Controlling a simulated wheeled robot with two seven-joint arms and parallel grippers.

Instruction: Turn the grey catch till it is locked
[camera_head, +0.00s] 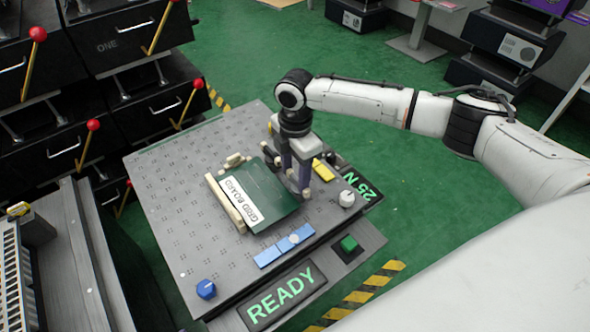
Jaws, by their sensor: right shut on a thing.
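My right gripper (299,182) points down at the right edge of a dark green board (258,189) labelled GRID BOARD. It is shut on a small part there, which I take to be the grey catch. The fingers hide most of it, so its angle and whether it is locked cannot be told. The board lies on the grey perforated table top (165,205), with a cream bar (225,204) along its left edge. My left gripper is not in view.
A pale knob (347,198), yellow block (323,170), blue pieces (284,245), blue knob (206,289) and green button (348,243) surround the board. A READY display (281,296) is at the front. Levered black drawers (130,45) stand at the left. The table's left part is clear.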

